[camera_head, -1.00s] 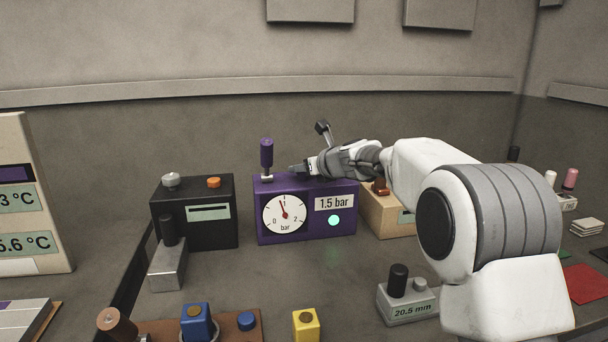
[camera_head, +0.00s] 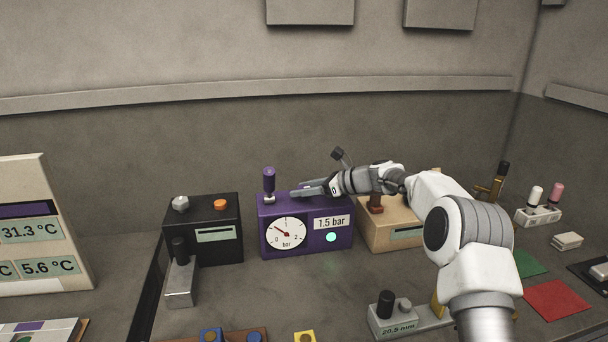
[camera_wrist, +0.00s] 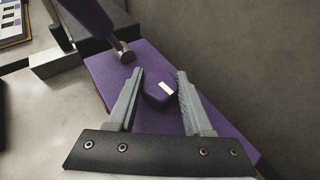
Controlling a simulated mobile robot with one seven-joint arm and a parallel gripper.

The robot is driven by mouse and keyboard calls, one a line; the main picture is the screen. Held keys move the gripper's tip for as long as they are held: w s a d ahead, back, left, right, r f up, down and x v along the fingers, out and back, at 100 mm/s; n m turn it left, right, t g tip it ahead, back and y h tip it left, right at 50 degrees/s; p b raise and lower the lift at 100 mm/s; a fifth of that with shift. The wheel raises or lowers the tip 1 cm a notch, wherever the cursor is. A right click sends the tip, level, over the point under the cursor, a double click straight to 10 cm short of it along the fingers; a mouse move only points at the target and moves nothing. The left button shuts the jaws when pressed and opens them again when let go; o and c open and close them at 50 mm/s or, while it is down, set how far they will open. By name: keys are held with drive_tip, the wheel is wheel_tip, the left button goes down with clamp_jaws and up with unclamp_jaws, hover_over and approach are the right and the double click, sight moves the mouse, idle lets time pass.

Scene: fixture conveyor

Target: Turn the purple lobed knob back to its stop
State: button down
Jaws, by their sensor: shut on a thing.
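The purple lobed knob (camera_wrist: 157,92) has a white mark and sits on top of the purple box (camera_wrist: 118,72). In the wrist view my gripper (camera_wrist: 160,76) has one finger on each side of it, shut on it. In the head view my gripper (camera_head: 304,191) is at the top of the purple box (camera_head: 276,212); the knob cannot be made out there. The box front has a round gauge (camera_head: 286,233), its needle up and left of the 1, a sign reading 1.5 bar (camera_head: 332,222) and a pale green lamp (camera_head: 331,238).
A purple-handled lever (camera_head: 268,181) stands on the box's left end, left of my fingers; it also shows in the wrist view (camera_wrist: 88,14). A black box (camera_head: 215,232) stands to the left, a tan box (camera_head: 380,236) to the right.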

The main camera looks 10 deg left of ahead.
drive_tip(key=shift+f+n+g+p, duration=0.2)
drive_tip(key=shift+n+g+p, duration=1.2)
drive_tip(key=shift+p, duration=2)
drive_tip(key=shift+c, duration=1.5)
unclamp_jaws()
drive_tip(key=shift+r, duration=0.1)
drive_tip(key=v, duration=1.7)
drive_tip(key=shift+d, duration=0.2)
